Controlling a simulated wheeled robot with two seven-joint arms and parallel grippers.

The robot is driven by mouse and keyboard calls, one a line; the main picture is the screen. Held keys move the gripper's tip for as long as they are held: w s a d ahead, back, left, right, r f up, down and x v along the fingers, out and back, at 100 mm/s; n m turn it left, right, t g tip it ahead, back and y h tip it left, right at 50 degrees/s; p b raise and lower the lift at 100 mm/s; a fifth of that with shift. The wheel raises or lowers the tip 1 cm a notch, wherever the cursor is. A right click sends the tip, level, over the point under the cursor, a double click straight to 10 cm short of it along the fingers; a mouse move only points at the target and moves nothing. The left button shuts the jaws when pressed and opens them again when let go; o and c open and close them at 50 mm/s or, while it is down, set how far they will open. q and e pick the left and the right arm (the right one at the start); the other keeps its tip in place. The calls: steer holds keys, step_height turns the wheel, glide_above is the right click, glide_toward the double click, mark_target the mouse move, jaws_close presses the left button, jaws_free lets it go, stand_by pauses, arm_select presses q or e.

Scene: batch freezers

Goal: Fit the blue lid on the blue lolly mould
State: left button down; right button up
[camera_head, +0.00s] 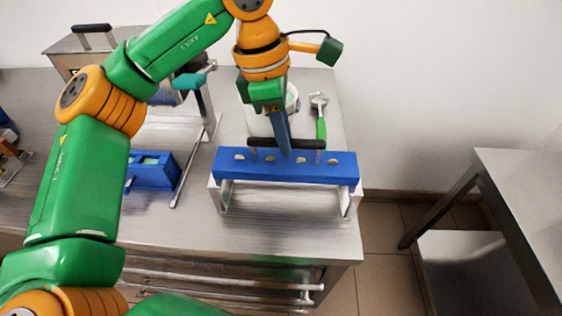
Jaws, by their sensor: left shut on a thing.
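The blue lid (287,172) is a long bar with several pale slots along its top and a black handle (312,144) on posts. It sits at a metal stand (222,197) with a leg at each end; I cannot tell whether it touches the stand. My left gripper (281,140) comes down from above and is shut at the middle of the handle; its fingertips are partly hidden. The blue lolly mould (152,184) lies to the left on the counter, with greenish openings in its top. My left arm hides its left part. My right gripper is not in view.
A metal frame (192,152) stands between mould and lid. Behind are a steel machine with a black handle (91,28), a white tub (292,98) and a green-handled scoop (321,122). The steel counter (270,232) is bare in front. Another steel table (520,175) stands right, across a floor gap.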

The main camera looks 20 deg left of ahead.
arm_select(q)
steer(key=shift+r+p, duration=3.35)
steer(key=shift+r, duration=0.25)
steer(key=shift+f, duration=0.1)
